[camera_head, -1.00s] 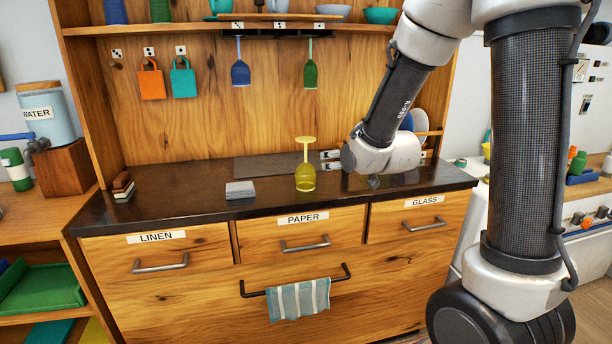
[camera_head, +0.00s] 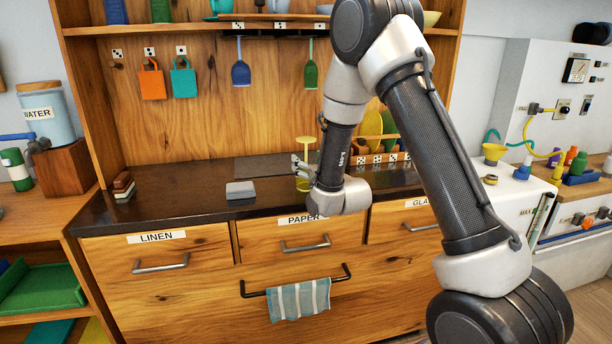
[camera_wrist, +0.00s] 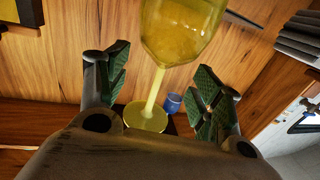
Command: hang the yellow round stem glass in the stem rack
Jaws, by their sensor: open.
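The yellow round stem glass (camera_head: 305,140) stands upside down on the dark counter, foot up and bowl down; my arm covers part of its right side. My gripper (camera_head: 302,168) is at the glass in the head view. In the wrist view my gripper (camera_wrist: 161,68) is open, with one green-padded finger on each side of the yellow glass (camera_wrist: 182,25); no grip shows. The dark stem rack (camera_head: 262,34) is under the shelf. A blue glass (camera_head: 240,73) and a green glass (camera_head: 310,75) hang from it, feet up. My arm hides its right end.
Clear counter lies between the blocks.

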